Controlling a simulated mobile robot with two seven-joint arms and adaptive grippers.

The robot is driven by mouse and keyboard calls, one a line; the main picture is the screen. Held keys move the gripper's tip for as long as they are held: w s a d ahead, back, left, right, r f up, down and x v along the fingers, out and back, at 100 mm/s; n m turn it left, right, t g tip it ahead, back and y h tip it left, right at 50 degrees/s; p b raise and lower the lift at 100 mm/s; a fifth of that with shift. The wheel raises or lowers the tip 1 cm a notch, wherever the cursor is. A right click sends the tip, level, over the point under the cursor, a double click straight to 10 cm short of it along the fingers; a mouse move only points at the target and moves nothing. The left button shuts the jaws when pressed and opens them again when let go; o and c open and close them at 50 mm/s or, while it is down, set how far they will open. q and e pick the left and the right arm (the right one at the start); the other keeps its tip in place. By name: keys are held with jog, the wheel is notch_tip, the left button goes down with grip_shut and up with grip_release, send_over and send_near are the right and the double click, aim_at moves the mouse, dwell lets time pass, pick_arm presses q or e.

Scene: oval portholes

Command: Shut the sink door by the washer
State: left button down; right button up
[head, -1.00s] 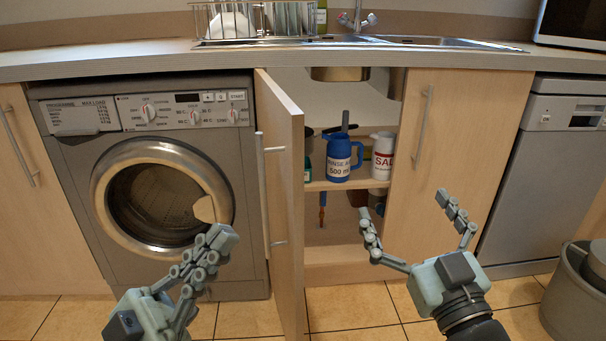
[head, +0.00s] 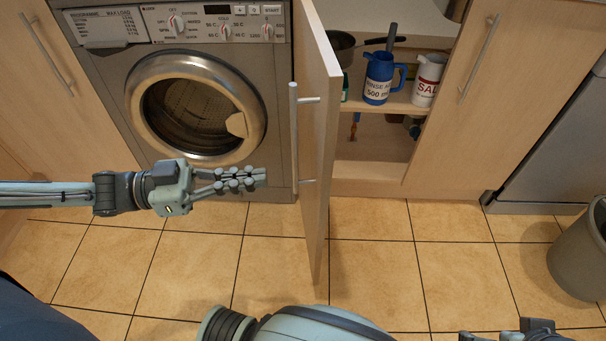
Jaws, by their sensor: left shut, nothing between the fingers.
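The sink door (head: 318,130) by the washer stands open, swung out towards me, with its bar handle (head: 294,135) on the left face. My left gripper (head: 264,177) comes in from the left in front of the washer. It is shut and empty, its fingertips pointing right at the lower part of the handle, with a small gap showing. The washer (head: 200,105) stands left of the door. Only a small part of my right gripper (head: 522,330) shows at the bottom edge; its fingers are out of sight.
The open cupboard holds a blue jug (head: 379,78), a white salt jug (head: 428,80) and a dark pan (head: 345,45). The right cupboard door (head: 450,110) is shut. A grey bin (head: 580,255) stands at the right. The tiled floor (head: 200,265) in front is clear.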

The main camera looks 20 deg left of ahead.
aim_at(321, 171)
pick_arm(q)
jog(key=b+x, duration=0.1)
jog(key=x, duration=0.6)
jog(key=shift+w+a+b, duration=0.1)
jog(key=shift+b, duration=0.3)
jog(key=shift+x, duration=0.75)
pick_arm(e)
jog(key=w+a+r+n+t+y, duration=0.1)
jog(key=w+a+r+t, duration=0.3)
jog(key=w+a, duration=0.4)
jog(key=shift+w+r+t+y, duration=0.2)
jog(key=shift+w+t+y, duration=0.7)
